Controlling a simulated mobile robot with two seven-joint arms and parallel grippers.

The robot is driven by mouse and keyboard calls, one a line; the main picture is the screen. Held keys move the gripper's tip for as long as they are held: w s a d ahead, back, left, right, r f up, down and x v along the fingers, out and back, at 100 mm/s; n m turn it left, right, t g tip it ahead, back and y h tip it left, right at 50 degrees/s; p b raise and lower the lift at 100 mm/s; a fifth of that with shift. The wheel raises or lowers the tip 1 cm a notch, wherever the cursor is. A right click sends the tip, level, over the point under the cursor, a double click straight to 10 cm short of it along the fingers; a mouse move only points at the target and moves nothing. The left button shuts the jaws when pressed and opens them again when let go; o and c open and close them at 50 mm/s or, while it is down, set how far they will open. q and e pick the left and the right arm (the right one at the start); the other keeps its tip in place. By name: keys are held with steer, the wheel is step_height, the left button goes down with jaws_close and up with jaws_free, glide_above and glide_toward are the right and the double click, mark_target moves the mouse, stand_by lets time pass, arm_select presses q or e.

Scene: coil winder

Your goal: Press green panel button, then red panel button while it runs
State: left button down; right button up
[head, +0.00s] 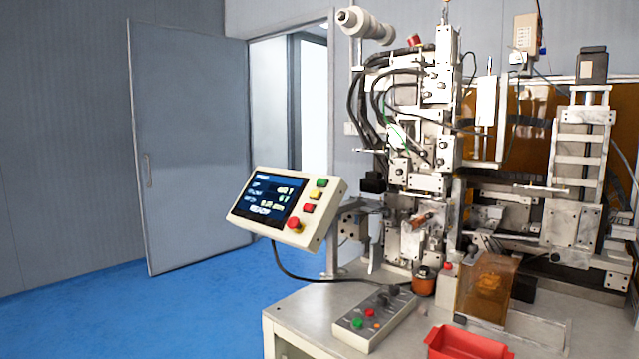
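A tilted control panel (288,208) stands at the middle of the head view, with a cream frame and a dark screen (268,200). Its lowest screen line seems to read "READY". Down its right side sit a green button (321,183), a yellow button (315,195), a red square button (308,208) and a larger round red knob (295,224). All of these are unobstructed. A separate grey button box (373,318) lies on the table, with a green button (357,323), a red button (369,312) and an orange one. Neither of my grippers is in view.
The coil winding machine (420,150) stands behind and right of the panel. A red bin (466,343) sits at the table's front (310,308). A dark cable hangs from the panel to the button box. Blue floor (120,310) left of the table is clear.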

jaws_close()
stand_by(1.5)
